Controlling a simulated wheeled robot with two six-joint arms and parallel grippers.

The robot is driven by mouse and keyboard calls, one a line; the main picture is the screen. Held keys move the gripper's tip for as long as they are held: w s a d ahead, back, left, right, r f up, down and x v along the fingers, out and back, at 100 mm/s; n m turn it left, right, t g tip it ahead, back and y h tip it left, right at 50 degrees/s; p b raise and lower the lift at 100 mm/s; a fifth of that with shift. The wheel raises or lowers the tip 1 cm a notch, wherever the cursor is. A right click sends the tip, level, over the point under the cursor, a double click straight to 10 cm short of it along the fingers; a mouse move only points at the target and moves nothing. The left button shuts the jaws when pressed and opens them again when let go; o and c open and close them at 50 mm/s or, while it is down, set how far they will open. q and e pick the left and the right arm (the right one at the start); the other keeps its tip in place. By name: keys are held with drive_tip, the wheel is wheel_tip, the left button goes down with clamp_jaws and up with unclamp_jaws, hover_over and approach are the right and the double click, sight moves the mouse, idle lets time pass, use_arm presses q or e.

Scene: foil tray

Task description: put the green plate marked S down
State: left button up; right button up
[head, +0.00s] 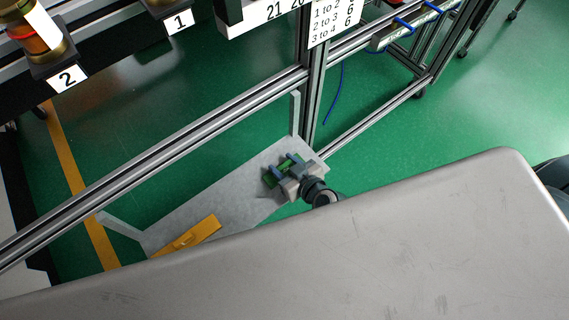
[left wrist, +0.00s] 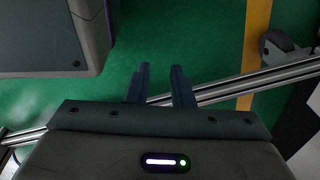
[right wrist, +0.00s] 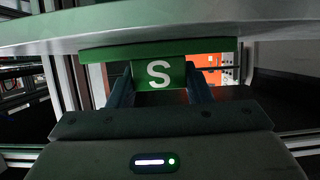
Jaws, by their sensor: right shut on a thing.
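The green plate marked S (right wrist: 159,73) is between the fingers of my right gripper (right wrist: 160,80) in the right wrist view, its white S facing the camera. The gripper is shut on its block-like part. The wider green strip of the plate lies along a pale grey slab at the top; I cannot tell if they touch. In the head view my right gripper (head: 285,167) is over the far right end of a grey tray (head: 215,190), with green plate parts (head: 271,177) showing around the fingers. My left gripper (left wrist: 160,70) is open and empty above the green floor.
A yellow-orange plate (head: 190,236) lies at the near left end of the tray. A metal rail (head: 160,165) runs along the tray's far side, with an upright post (head: 313,80) at its right end. My large grey body panel fills the lower right.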

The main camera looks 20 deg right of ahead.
drive_tip(key=o, duration=1)
use_arm(q)
drive_tip(key=shift+r, duration=0.2)
drive_tip(key=shift+w, duration=0.1)
use_arm(e)
drive_tip(key=shift+r, duration=0.15)
drive_tip(key=shift+s+d, duration=0.2)
drive_tip(key=shift+s, duration=0.35)
use_arm(q)
drive_tip(key=shift+w+d+r+b, duration=0.15)
drive_tip(key=shift+w+r+b, duration=0.2)
drive_tip(key=shift+w+r, duration=0.45)
drive_tip(key=shift+w+d+r+b, duration=0.1)
drive_tip(key=shift+w+r+b, duration=0.25)
drive_tip(key=shift+w+r, duration=0.4)
use_arm(e)
drive_tip(key=shift+v, duration=5.5)
use_arm(q)
drive_tip(key=shift+s+r, duration=0.1)
drive_tip(key=shift+s, duration=0.05)
use_arm(e)
drive_tip(key=shift+w+r, duration=0.15)
